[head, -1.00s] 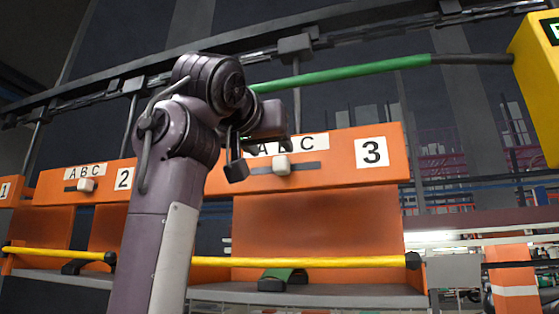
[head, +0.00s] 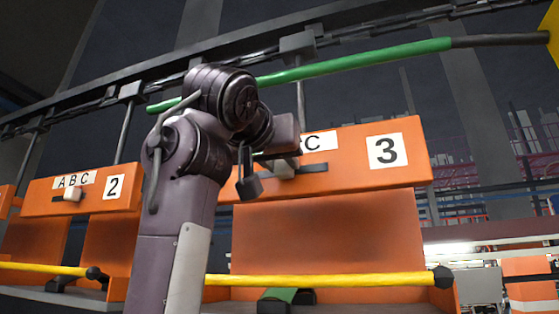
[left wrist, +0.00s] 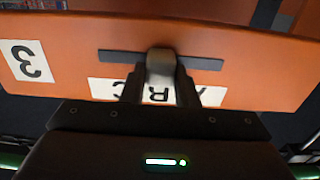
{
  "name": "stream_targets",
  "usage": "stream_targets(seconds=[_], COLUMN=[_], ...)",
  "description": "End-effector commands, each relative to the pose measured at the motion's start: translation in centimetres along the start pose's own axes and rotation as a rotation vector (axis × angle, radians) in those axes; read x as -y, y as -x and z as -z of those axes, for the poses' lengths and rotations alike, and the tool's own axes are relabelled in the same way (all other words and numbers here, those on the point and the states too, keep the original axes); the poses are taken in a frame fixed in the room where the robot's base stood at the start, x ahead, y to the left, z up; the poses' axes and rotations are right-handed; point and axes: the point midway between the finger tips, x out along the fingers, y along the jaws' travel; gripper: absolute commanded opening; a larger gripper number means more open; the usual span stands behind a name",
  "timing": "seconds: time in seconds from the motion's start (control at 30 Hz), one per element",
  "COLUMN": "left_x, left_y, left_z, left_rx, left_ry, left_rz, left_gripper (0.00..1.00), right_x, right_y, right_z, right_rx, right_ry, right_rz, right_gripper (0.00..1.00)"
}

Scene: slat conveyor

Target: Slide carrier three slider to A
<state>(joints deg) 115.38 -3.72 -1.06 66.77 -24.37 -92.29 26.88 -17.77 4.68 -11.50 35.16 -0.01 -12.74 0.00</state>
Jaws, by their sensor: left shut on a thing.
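Carrier three is the orange box (head: 350,158) with a white "3" label, right of centre in the head view. Its pale slider knob (left wrist: 160,66) sits in a dark horizontal slot (left wrist: 200,62) beside an A B C label, seen upside down in the left wrist view. The knob lines up with B. My left gripper (left wrist: 160,85) is shut on the knob, one finger on each side. In the head view my left gripper (head: 265,172) covers the A end of the label and slot and part of the knob. My right gripper is not in view.
Carrier two (head: 85,190), with its own slider, hangs to the left. A yellow bar (head: 330,280) runs across the front below. A green bar (head: 360,62) and the dark overhead rail (head: 150,75) pass above. A yellow box (head: 554,40) stands at the right edge.

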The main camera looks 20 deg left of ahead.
Motion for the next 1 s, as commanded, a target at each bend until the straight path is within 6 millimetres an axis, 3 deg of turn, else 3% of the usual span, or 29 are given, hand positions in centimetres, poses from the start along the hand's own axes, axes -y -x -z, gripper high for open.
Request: stream_targets(seconds=[0.1, 0.2, 0.5, 0.83, 0.87, 1.0], left_x=[0.1, 0.4, 5.2, 5.6, 5.6, 5.5], left_y=[-0.1, -0.1, -0.1, -0.1, -0.1, -0.1], left_z=[-0.1, -0.1, -0.2, -0.1, -0.1, -0.1], left_rx=[0.002, 0.002, 0.003, 0.004, 0.004, 0.003], left_ry=[0.001, 0.002, 0.003, 0.002, 0.002, 0.001], left_rz=[0.001, 0.001, 0.001, 0.001, 0.001, 0.001], left_gripper=[0.0, 0.0, 0.0, 0.0, 0.31, 0.49], right_x=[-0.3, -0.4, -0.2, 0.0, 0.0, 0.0], right_y=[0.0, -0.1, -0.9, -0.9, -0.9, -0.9], right_z=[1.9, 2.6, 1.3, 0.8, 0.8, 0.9], right_rx=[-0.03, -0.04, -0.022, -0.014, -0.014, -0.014], right_ry=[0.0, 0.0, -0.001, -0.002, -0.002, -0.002], right_rz=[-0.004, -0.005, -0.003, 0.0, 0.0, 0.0], right_gripper=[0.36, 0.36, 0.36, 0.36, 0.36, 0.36])
